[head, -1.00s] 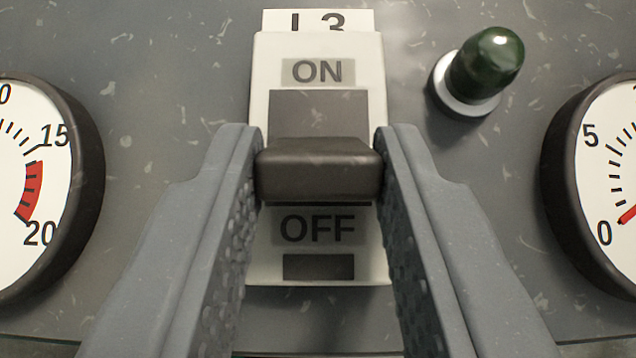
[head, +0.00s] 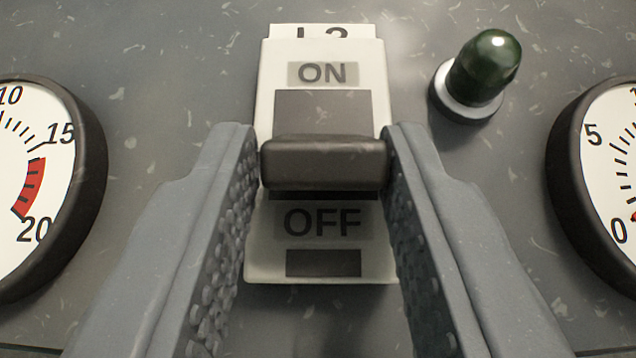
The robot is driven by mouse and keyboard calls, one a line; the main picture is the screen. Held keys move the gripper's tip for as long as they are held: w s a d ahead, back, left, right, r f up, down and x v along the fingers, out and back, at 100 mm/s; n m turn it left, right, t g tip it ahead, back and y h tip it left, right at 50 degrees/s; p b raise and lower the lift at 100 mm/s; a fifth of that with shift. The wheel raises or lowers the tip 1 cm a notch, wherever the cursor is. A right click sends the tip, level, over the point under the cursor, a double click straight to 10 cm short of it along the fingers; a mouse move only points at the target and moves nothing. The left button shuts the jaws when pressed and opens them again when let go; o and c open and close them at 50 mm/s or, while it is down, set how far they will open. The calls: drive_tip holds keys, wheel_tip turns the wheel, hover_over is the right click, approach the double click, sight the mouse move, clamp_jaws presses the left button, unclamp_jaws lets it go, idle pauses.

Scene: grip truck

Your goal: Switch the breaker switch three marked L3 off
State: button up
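The breaker switch (head: 260,110) is a white housing with ON printed at the top and OFF lower down. The label (head: 322,31) above it is partly covered by the housing; an earlier frame shows more of it, reading L3. The dark lever (head: 324,163) juts toward me across the middle, just above the word OFF, with a dark recess above it. My gripper (head: 323,150) has one finger on each side of the lever, with fingertips very close to its ends. The fingers look slightly parted around it; whether they touch is hard to tell.
A green lamp (head: 484,70) stands out from the grey panel at upper right. Round dial gauges flank the switch, one at left (head: 92,190) and one at right (head: 562,190), both cut by the picture edges.

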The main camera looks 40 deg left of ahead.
drive_tip(key=o, duration=0.3)
drive_tip(key=shift+a, duration=0.1)
drive_tip(key=shift+s+d+r, duration=0.25)
drive_tip(key=shift+d+r, duration=0.1)
drive_tip(key=shift+d, duration=0.1)
drive_tip(key=shift+p+v, duration=1.65)
drive_tip(key=shift+v, duration=4.7)
drive_tip(key=shift+s+a, duration=0.1)
drive_tip(key=shift+a, duration=0.05)
